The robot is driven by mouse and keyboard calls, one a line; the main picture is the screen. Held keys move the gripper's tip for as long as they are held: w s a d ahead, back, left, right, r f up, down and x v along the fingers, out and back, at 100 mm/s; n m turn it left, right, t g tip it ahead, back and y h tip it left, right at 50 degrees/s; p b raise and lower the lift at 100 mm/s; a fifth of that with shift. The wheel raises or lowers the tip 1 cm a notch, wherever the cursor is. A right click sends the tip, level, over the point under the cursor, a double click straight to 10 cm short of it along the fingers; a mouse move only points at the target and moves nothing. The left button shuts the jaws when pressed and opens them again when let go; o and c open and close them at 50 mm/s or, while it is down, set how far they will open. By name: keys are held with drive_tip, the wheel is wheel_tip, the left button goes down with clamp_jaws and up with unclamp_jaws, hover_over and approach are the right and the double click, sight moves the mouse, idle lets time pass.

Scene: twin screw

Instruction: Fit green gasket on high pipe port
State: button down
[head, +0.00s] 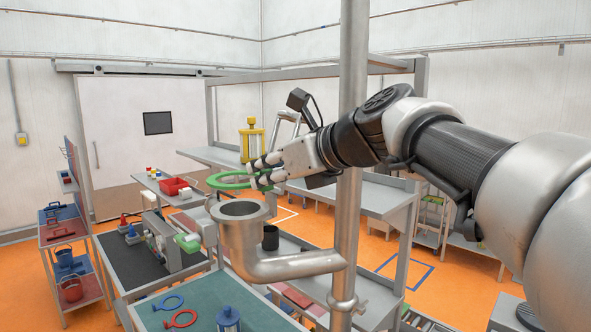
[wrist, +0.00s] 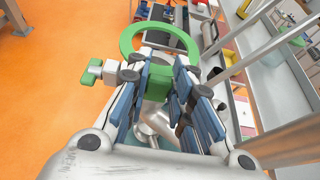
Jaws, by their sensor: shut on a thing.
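The green gasket (head: 213,182) is a flat ring with a tab. My gripper (head: 262,172) is shut on the tab, and the ring sticks out beyond the fingertips, roughly level. In the wrist view the ring (wrist: 126,38) shows beyond the blue finger pads, with its tab (wrist: 181,88) between them. The high pipe port (head: 240,237) is the open, upward-facing metal end of an elbow pipe. In the head view the gasket appears above the port's rim, apart from it and slightly left; the depth between them is unclear.
A green bench (head: 205,305) below carries blue and red rings (head: 181,319). Shelves with a yellow-framed cylinder (head: 251,140) stand behind.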

drive_tip(key=shift+f+b, duration=1.9)
drive_tip(key=shift+f, duration=0.95)
drive_tip(key=shift+f, duration=0.1)
drive_tip(key=c, duration=1.3)
unclamp_jaws()
drive_tip(key=shift+c, duration=0.2)
